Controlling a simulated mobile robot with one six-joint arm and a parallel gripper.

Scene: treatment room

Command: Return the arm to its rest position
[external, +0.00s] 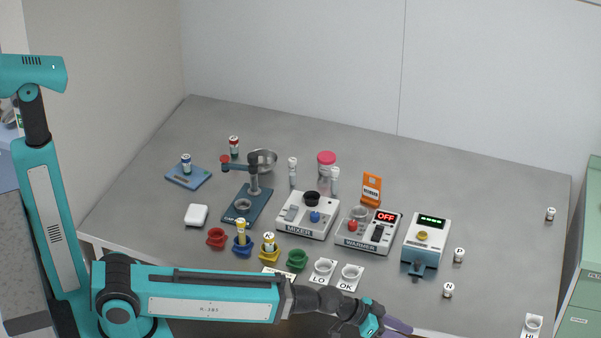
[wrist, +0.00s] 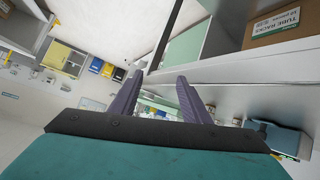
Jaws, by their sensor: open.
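My gripper (external: 390,330) is at the lower edge of the external view, in front of the grey table (external: 480,190). My teal arm reaches level across the front left of the table, to the right, and ends just beyond its near edge. In the wrist view my gripper (wrist: 160,92) shows two purple fingers spread apart with nothing between them. It is open and empty. The fingertips are partly cut off at the bottom of the external view. The wrist view is tilted and looks out into the room, at shelves and a wall.
A mixer (external: 308,216), a warmer (external: 368,232) and a white-and-blue device (external: 426,240) stand mid-table. The table's back right is mostly clear.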

